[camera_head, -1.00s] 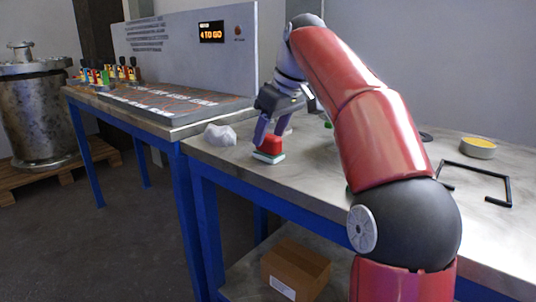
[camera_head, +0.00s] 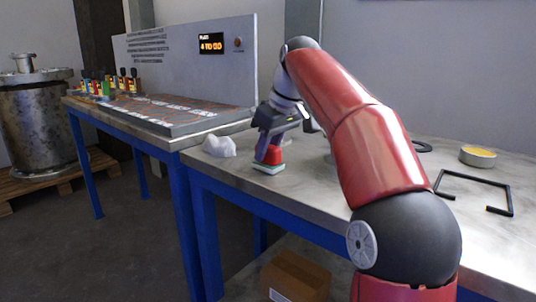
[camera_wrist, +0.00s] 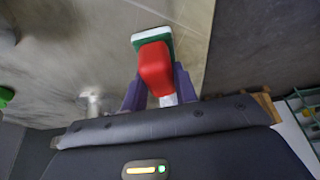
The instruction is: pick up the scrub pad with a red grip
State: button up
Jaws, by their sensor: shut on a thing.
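The scrub pad (camera_head: 268,167) has a red grip (camera_head: 272,155) on a green and white pad. It is at the left front part of the steel table, and I cannot tell whether its pad touches the top. In the wrist view the red grip (camera_wrist: 155,68) sits between my two purple fingers, with the green and white pad (camera_wrist: 152,36) beyond it. My gripper (camera_head: 268,150) points down and is shut on the red grip.
A crumpled white-grey lump (camera_head: 220,146) lies just left of the pad, near the table edge. A yellow-filled round tin (camera_head: 478,156) and a black bent frame (camera_head: 475,178) lie on the right. A cardboard box (camera_head: 296,277) is below.

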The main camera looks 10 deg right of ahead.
notch_tip(320, 180, up, 8)
jog(key=p, duration=0.4)
jog(key=shift+w, duration=0.1)
jog(key=shift+r+b, duration=0.3)
jog(key=shift+r, duration=0.7)
